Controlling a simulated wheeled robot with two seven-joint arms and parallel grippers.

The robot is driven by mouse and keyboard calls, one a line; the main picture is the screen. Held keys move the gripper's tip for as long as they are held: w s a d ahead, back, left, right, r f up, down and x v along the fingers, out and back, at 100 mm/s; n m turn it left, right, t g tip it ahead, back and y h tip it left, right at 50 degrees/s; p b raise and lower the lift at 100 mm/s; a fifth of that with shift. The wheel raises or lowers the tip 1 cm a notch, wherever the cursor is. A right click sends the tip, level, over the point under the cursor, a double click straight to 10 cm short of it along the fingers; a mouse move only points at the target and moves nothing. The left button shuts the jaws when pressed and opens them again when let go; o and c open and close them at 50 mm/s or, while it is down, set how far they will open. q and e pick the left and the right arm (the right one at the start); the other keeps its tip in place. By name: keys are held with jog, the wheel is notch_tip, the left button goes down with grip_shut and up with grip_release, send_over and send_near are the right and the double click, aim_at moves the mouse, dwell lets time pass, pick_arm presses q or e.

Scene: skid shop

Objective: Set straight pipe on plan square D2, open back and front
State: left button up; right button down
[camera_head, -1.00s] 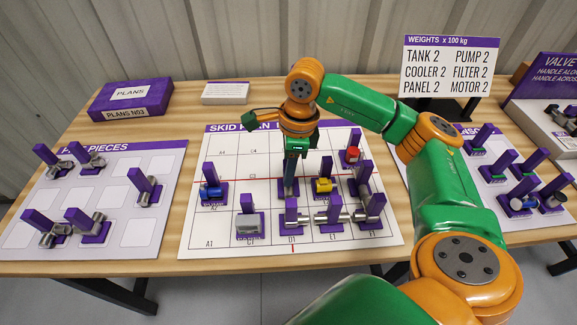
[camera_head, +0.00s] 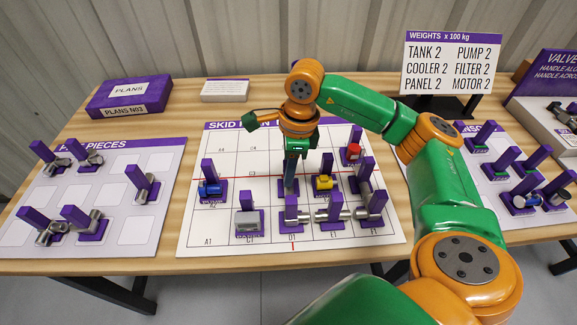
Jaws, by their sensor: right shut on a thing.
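The skid plan board (camera_head: 222,160) lies in the middle of the table, with squares marked by letter and number. My right gripper (camera_head: 291,158) points down over the middle of the board, around column D, behind the piece on D1. It is shut on an upright handle (camera_head: 290,182), taken to be the straight pipe's. The pipe body is mostly hidden, so its open ends and exact seating cannot be told. A purple-handled pipe piece (camera_head: 291,215) stands on D1 in front. My left gripper is not in view.
Grey pipe pieces (camera_head: 334,214) fill the front right. A pipe pieces board (camera_head: 130,225) lies left.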

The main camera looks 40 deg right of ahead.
jog(key=shift+f, duration=0.1)
jog(key=c, duration=0.6)
grip_release()
jog(key=shift+r+p, duration=0.45)
jog(key=shift+r, duration=0.2)
jog(key=shift+r, duration=0.1)
notch_tip(320, 180, up, 7)
jog(key=p, duration=0.6)
